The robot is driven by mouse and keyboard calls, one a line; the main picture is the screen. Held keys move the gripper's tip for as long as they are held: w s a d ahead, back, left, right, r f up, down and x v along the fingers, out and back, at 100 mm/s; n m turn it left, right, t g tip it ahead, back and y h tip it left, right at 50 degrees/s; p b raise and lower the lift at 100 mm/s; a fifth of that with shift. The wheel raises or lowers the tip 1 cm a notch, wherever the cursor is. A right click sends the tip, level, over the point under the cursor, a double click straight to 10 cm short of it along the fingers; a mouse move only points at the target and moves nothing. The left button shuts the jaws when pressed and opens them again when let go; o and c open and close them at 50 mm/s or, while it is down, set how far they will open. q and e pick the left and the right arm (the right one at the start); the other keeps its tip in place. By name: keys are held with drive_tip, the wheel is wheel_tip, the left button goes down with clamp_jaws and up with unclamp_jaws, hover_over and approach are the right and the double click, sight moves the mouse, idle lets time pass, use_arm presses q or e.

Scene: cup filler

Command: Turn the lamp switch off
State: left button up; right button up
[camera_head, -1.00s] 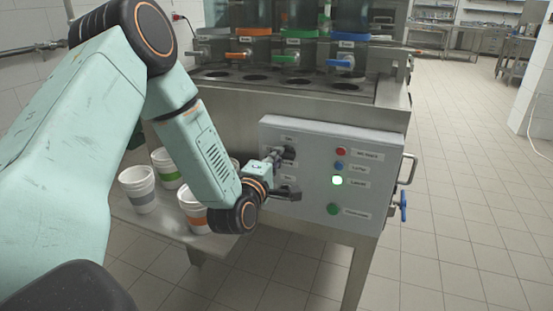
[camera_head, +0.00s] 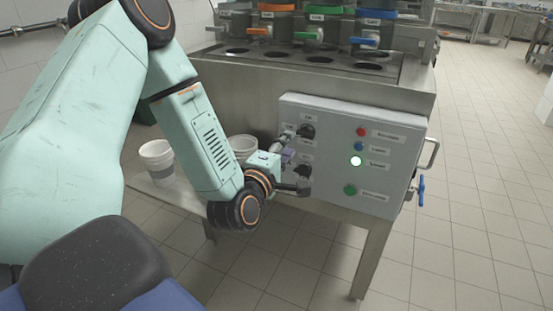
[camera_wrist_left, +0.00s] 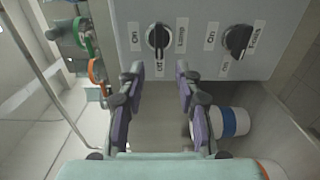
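The lamp switch is a black rotary knob (camera_wrist_left: 158,38) on a grey panel, with "On", "Off" and "Lamp" labels around it. In the left wrist view its handle runs up and down, in line with "Off". In the head view it seems to be the upper knob (camera_head: 307,131). My left gripper (camera_wrist_left: 160,72) is open. Its two fingers are spread to either side of the lamp knob's line, with the tips short of the knob in that view. In the head view the left gripper (camera_head: 297,161) is close to the panel (camera_head: 390,150). My right gripper is not in view.
A second black knob (camera_wrist_left: 238,40) sits beside the lamp knob. A lit indicator (camera_head: 356,161) and coloured buttons are on the panel's right. White cups (camera_head: 158,162) stand on a low shelf left of the panel. Coloured taps (camera_head: 309,36) are above. The floor at right is clear.

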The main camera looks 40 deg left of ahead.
use_arm(q)
drive_tip(key=v, duration=0.6)
drive_tip(key=shift+s, duration=0.2)
drive_tip(key=shift+d, duration=0.1)
drive_tip(key=s+d+f+m+g+h+p, duration=0.1)
drive_tip(key=s+d+f+m+g+h, duration=0.1)
drive_tip(key=s+d+f+m+g, duration=0.3)
drive_tip(key=d+f+m+g+h, duration=0.1)
drive_tip(key=f+m, duration=0.3)
drive_tip(key=f, duration=0.2)
drive_tip(key=s+d+f+m+g+h+p, duration=0.1)
drive_tip(key=s+d+f+m+g+h, duration=0.1)
drive_tip(key=s+f+m+g, duration=0.3)
drive_tip(key=s+d+f+m+g+p, duration=0.1)
drive_tip(key=s+f+m+g, duration=0.1)
drive_tip(key=s, duration=0.3)
drive_tip(key=s+d+f+m+g, duration=0.1)
drive_tip(key=s+f+m+g, duration=0.1)
drive_tip(key=s, duration=0.4)
drive_tip(key=s+d+f+m+g+y+p, duration=0.1)
drive_tip(key=s+d+f+m+g, duration=0.1)
drive_tip(key=s+f, duration=0.2)
drive_tip(key=shift+s+f+g+p, duration=0.3)
drive_tip(key=shift+s+f+p, duration=0.05)
drive_tip(key=shift+s, duration=0.85)
